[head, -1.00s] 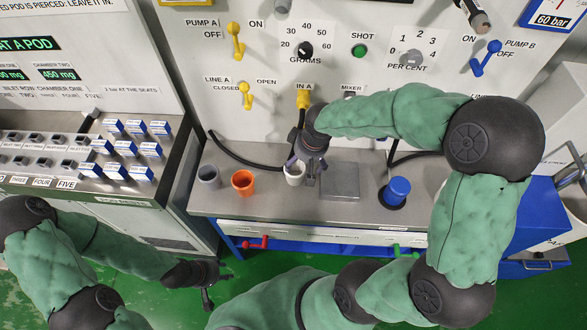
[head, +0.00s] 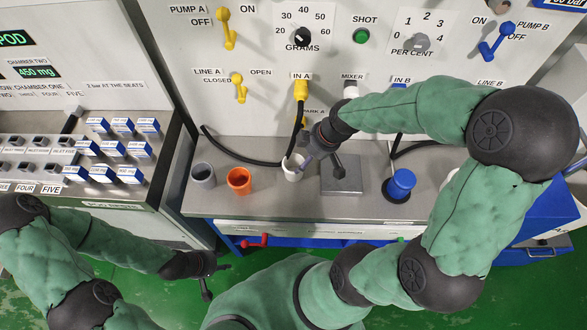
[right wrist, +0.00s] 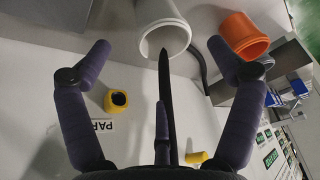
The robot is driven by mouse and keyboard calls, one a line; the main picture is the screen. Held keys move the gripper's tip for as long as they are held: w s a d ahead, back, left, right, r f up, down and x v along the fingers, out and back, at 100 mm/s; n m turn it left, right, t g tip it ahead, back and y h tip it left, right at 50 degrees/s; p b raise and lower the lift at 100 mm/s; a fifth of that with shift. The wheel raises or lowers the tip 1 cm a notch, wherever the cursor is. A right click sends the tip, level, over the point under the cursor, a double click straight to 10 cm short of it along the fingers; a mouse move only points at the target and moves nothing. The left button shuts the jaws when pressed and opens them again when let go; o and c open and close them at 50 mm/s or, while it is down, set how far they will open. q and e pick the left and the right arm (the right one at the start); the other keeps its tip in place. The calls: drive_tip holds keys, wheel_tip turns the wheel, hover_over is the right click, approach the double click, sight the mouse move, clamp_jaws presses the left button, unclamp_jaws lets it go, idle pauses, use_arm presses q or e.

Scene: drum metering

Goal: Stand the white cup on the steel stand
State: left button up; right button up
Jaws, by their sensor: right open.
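The white cup (head: 292,170) stands upright on the grey counter, between the orange cup (head: 239,181) and the steel stand (head: 341,186). The stand is a flat square block with nothing on it. My right gripper (head: 316,166) is open and tilted, to the right of the white cup, with one finger by the cup and the other over the stand. In the right wrist view the white cup (right wrist: 165,28) lies ahead between the spread fingertips (right wrist: 158,48), not gripped. My left gripper (head: 216,279) hangs low in front of the counter, fingers apart and empty.
A grey cup (head: 203,175) stands left of the orange one. A black hose (head: 245,158) runs behind the cups to the yellow IN A fitting (head: 301,90). Red (head: 255,241) and green handles are under the counter edge.

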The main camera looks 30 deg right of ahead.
sight(294, 163)
drive_tip(key=x, duration=0.2)
drive_tip(key=shift+w+f+b, duration=0.15)
drive_tip(key=shift+f+b, duration=0.15)
drive_tip(key=shift+f, duration=0.05)
drive_tip(key=shift+a+b+x, duration=0.15)
drive_tip(key=shift+b+x, duration=0.3)
drive_tip(key=shift+x, duration=0.9)
drive_tip(key=shift+a+b+x, duration=0.1)
drive_tip(key=shift+b+x, duration=0.3)
drive_tip(key=shift+x, duration=0.95)
drive_tip(key=shift+w+r, duration=0.1)
drive_tip(key=shift+r, duration=0.1)
drive_tip(key=c, duration=1.3)
